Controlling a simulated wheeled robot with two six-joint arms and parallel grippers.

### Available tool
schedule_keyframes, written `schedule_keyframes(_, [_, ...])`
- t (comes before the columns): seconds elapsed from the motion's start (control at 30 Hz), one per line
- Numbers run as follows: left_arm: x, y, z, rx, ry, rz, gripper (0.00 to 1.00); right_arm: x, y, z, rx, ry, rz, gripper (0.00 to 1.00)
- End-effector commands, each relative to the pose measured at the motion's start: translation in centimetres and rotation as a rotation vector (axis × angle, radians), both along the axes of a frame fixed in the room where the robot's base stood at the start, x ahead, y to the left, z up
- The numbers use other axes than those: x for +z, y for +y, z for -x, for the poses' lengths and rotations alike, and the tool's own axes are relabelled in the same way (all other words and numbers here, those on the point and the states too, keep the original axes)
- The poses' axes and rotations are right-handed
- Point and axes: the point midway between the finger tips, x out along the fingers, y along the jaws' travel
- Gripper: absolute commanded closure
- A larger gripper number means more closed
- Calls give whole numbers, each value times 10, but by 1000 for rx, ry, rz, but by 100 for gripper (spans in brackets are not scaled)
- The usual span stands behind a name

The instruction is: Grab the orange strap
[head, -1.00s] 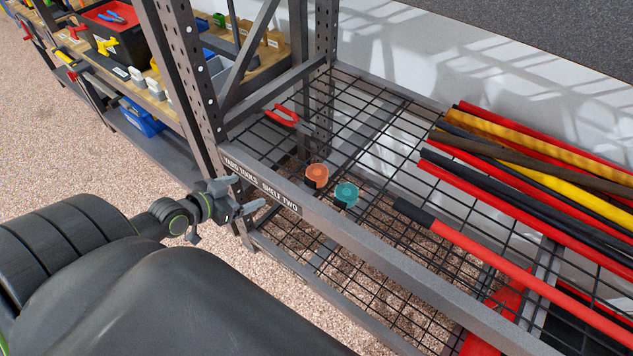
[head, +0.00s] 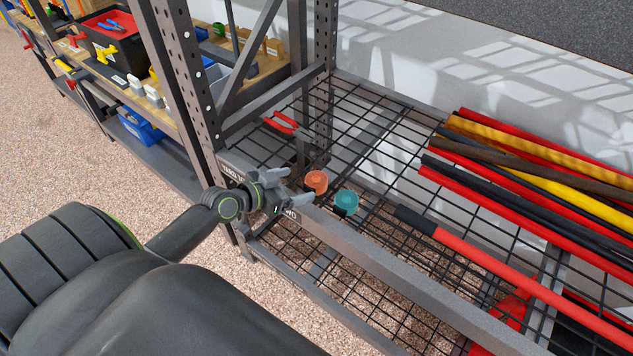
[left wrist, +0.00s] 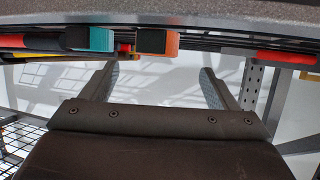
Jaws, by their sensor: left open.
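The orange strap (head: 317,181) is a small round roll on the wire shelf, just behind the shelf's front rail. In the left wrist view the orange strap (left wrist: 172,44) is near the top, between the lines of my two fingers and beyond their tips. My left gripper (head: 306,186) is open and empty, over the front rail with its fingertips close to the strap. In the left wrist view both fingers of the left gripper (left wrist: 160,69) stand apart. I cannot tell whether a finger touches the strap. My right gripper is not in view.
A teal strap (head: 346,201) sits just right of the orange one. Red-handled pliers (head: 281,124) lie farther back left. A red pole with a black end (head: 480,255) and several other poles fill the right. A steel upright (head: 185,75) stands left of the gripper.

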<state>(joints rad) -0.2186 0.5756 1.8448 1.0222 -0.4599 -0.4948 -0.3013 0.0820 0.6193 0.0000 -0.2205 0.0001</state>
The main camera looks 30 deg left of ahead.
Motion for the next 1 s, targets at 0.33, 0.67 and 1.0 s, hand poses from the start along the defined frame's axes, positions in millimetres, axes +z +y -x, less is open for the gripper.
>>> schedule_keyframes(0.33, [-11, -12, -27, 0, 0, 3, 18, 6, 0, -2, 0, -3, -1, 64])
schedule_keyframes(0.67, [-26, -22, -54, 0, 1, 0, 18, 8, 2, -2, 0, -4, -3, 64])
schedule_keyframes(1.0, [-26, -22, -54, 0, 1, -1, 35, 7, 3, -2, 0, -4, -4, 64])
